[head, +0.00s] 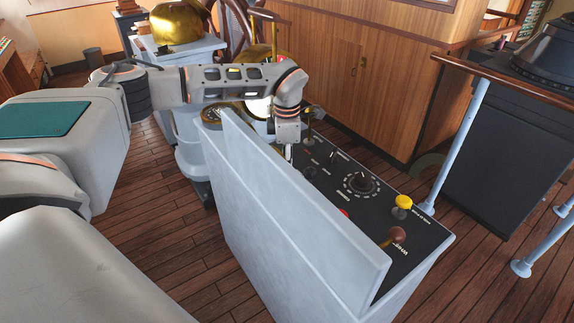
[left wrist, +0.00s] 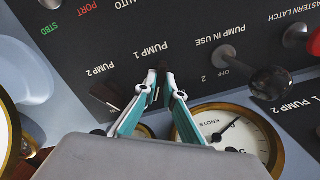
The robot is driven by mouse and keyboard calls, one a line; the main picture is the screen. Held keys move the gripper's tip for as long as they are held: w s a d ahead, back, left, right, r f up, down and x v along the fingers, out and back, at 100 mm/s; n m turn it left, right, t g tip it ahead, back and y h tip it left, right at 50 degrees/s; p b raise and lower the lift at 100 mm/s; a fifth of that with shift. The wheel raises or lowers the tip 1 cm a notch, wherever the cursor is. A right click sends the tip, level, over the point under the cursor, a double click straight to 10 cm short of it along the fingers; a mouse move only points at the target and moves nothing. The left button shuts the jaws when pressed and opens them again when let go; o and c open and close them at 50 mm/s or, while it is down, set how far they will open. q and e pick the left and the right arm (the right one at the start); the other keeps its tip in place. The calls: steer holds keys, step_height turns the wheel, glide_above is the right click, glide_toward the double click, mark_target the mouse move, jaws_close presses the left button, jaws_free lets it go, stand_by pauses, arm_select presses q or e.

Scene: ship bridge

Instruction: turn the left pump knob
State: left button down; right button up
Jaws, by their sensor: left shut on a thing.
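The black control panel (head: 325,180) sits behind a tall pale grey board (head: 290,200) in the head view. My left gripper (head: 289,152) reaches over the board's far end, fingers pointing down at the panel. In the left wrist view the two teal fingers of the left gripper (left wrist: 160,80) are close together on a small dark knob (left wrist: 158,73) beside the PUMP 1 label; their tips hide most of it. Another dark knob (left wrist: 107,95) stands to its left by the PUMP 2 label. My right gripper is not in view.
In the left wrist view a black ball-topped lever (left wrist: 270,82) and a brass-rimmed KNOTS gauge (left wrist: 235,135) are close on the right. The head view shows a yellow knob (head: 403,202), a round dial (head: 361,184) and a brown-knobbed lever (head: 397,236) at the panel's near end.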

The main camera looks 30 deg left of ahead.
arm_select(q)
steer(key=c, duration=2.1)
jaws_free()
steer(key=shift+c, duration=0.2)
step_height(320, 180, up, 12)
